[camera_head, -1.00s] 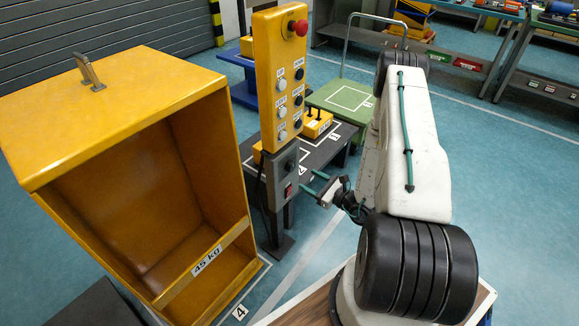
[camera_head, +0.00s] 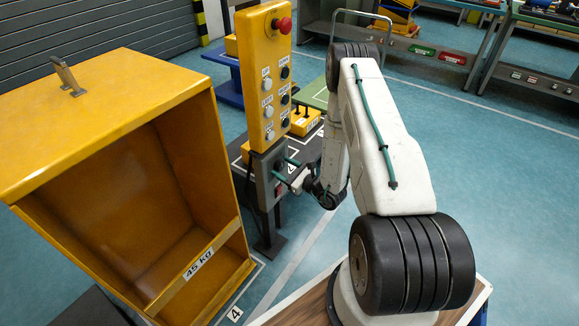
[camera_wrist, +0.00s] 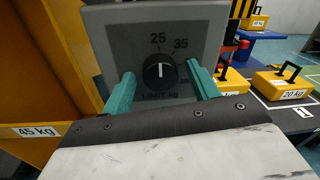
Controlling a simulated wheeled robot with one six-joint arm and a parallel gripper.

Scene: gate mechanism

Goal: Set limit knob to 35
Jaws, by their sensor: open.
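The limit knob (camera_wrist: 160,71) is a round black dial on the grey panel (camera_wrist: 115,40) marked "LIMIT KG". Its white pointer line stands about upright, toward the 25 mark; the 35 mark is up and to the right. My gripper (camera_wrist: 161,87) is open, with one teal finger on each side of the knob. I cannot tell whether the fingertips touch the panel or the knob. In the head view my gripper (camera_head: 283,169) is at the grey box (camera_head: 263,190) below the yellow button panel (camera_head: 253,92). The knob is not clearly visible there.
A yellow bin (camera_head: 95,118) labelled 45 kg stands close on the left. The button panel carries a red emergency button (camera_head: 282,25). Yellow weights, one a 20 kg block (camera_wrist: 285,84), lie on a dark table behind. Open floor lies to the right.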

